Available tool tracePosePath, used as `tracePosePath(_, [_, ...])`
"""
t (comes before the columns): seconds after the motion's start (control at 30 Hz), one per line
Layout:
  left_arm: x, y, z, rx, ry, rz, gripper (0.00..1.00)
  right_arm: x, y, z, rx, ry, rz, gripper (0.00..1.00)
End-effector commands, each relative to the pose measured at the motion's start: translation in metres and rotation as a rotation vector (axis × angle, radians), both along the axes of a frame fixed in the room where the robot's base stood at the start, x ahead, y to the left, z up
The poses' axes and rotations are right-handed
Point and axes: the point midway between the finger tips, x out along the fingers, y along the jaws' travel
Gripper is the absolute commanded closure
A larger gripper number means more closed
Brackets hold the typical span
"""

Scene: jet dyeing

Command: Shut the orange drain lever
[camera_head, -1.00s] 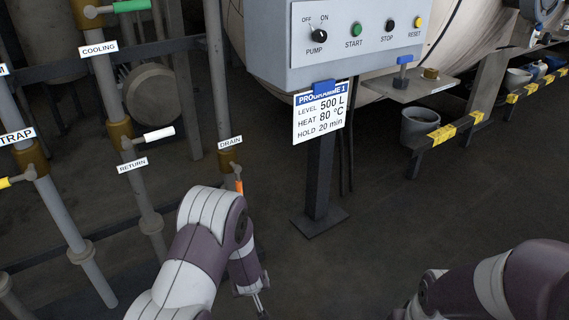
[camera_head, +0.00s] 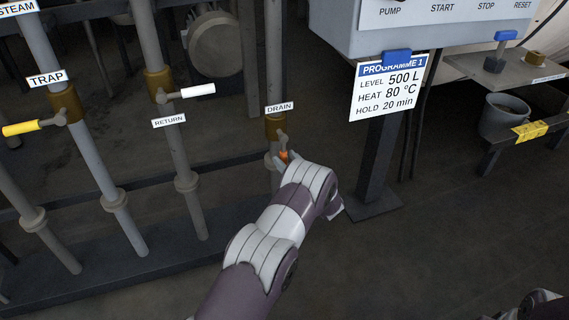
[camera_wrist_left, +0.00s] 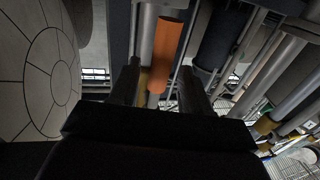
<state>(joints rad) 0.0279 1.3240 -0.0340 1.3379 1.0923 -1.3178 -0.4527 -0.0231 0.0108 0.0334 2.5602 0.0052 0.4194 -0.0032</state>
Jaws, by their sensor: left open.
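The orange drain lever (camera_head: 284,155) sits on the brass valve (camera_head: 274,127) of the pipe under the DRAIN label (camera_head: 279,108). In the head view only a small part of it shows above my left forearm. In the left wrist view the orange lever (camera_wrist_left: 166,52) runs roughly along the grey pipe beside it. My left gripper (camera_wrist_left: 160,82) is open, with its dark fingers on either side of the lever. I cannot tell whether they touch it. In the head view my left gripper (camera_head: 281,159) is mostly hidden by its own arm. My right gripper is out of view.
A white RETURN lever (camera_head: 198,91) and a yellow TRAP lever (camera_head: 21,128) stick out from pipes to the left. A control box on a dark post (camera_head: 380,160) stands close to the right of my left arm. A grey bucket (camera_head: 503,115) stands farther right.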

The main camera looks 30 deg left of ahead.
Motion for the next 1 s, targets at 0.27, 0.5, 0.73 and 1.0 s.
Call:
tracePosePath(0.27, [0.011,0.019,0.001,-0.002,-0.001,-0.002,0.53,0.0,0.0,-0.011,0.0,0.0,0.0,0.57])
tracePosePath(0.5, [0.011,0.019,0.001,-0.001,0.0,-0.002,0.75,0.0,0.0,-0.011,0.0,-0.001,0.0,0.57])
tracePosePath(0.73, [0.011,0.019,0.001,-0.001,0.0,-0.002,1.0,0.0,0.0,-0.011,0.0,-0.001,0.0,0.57])
tracePosePath(1.0, [0.008,0.022,0.003,0.037,0.046,0.0,1.0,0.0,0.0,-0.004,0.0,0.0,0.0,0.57])
